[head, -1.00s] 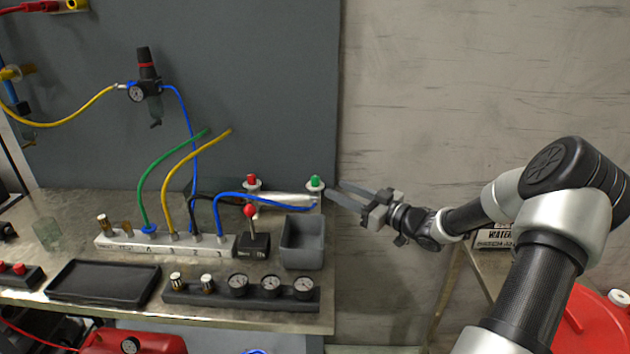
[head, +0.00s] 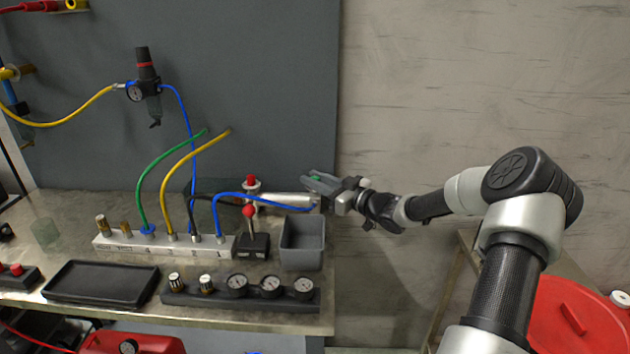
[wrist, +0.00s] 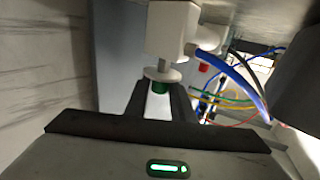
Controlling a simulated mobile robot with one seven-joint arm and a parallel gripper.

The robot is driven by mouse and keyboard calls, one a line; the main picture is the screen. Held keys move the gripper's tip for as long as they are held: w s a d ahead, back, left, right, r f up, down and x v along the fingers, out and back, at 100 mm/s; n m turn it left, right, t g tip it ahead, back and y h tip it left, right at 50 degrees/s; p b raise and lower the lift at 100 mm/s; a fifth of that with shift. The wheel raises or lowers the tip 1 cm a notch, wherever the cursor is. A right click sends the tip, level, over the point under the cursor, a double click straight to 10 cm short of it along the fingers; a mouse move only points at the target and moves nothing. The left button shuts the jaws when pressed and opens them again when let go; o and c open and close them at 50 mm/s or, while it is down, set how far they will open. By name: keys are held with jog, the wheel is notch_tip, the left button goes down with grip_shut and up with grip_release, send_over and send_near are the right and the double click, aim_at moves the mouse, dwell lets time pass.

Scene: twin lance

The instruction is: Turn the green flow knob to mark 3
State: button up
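The green flow knob (head: 315,178) is at the bench's right rear end, mostly covered by my gripper in the head view. In the wrist view the green knob (wrist: 160,87) stands out from a white disc (wrist: 162,74) on a white block (wrist: 172,30). My gripper (head: 318,182) reaches in from the right. In the wrist view my gripper (wrist: 160,95) is open, with one finger on each side of the knob and a narrow gap showing. Contact cannot be made out. No mark numbers can be read.
A red-topped lever (head: 249,212) and a grey bin (head: 302,265) are in front. The wall panel (head: 270,90) is close behind. Free room lies to the right.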

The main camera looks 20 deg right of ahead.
grip_shut()
jog(key=shift+h+b, duration=0.3)
jog(key=shift+m+t+h+b, duration=0.35)
jog(key=shift+m+t+h, duration=0.05)
jog(key=shift+m+h, duration=0.3)
jog(key=o, duration=0.5)
grip_release()
jog(key=shift+s, duration=0.1)
